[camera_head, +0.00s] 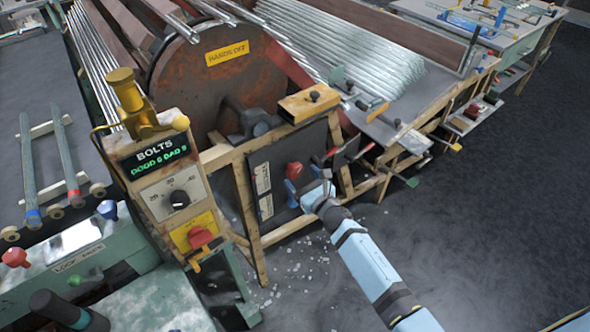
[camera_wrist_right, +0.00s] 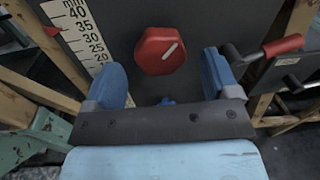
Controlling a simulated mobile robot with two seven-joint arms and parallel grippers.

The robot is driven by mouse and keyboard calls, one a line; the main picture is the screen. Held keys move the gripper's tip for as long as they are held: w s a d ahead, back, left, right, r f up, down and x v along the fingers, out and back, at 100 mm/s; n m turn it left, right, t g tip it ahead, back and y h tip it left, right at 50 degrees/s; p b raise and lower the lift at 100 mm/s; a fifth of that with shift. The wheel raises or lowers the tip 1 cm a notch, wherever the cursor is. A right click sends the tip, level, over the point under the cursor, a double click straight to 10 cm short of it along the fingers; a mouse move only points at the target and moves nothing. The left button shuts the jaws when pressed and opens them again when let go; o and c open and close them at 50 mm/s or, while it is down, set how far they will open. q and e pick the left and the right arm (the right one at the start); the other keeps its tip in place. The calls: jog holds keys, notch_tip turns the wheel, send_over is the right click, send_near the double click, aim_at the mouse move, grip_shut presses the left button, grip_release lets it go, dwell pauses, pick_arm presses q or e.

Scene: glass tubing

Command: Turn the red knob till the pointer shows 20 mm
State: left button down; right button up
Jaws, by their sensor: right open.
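The red knob (camera_wrist_right: 160,50) sits on a dark upright panel, with a white line on its face slanting up to the right. It also shows in the head view (camera_head: 294,170). My right gripper (camera_wrist_right: 161,66) is open, its blue fingers left and right of the knob and apart from it. In the head view my right gripper (camera_head: 302,181) is at the panel. A white mm scale (camera_wrist_right: 77,28) stands left of the knob. A red pointer (camera_wrist_right: 52,31) at its left edge is near 35, though the exact reading is hard to tell. My left gripper is not in view.
A black lever with a red grip (camera_wrist_right: 283,45) stands right of the knob, close to my right finger. A wooden frame (camera_head: 245,205) surrounds the panel (camera_head: 270,155). A control box with a black dial (camera_head: 179,199) stands to the left. The floor (camera_head: 470,240) at right is clear.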

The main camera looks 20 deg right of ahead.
aim_at(297, 173)
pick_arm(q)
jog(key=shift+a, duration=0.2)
pick_arm(e)
jog(key=x, duration=0.2)
jog(key=shift+w+a, duration=0.15)
jog(key=shift+w, duration=0.25)
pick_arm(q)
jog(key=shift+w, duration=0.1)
pick_arm(e)
jog(key=shift+w+a, duration=0.15)
jog(key=shift+w, duration=0.4)
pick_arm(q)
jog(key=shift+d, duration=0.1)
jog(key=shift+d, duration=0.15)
pick_arm(e)
jog(key=shift+c, duration=0.8)
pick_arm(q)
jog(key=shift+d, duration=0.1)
pick_arm(e)
jog(key=c, duration=0.7)
jog(key=shift+c, duration=0.2)
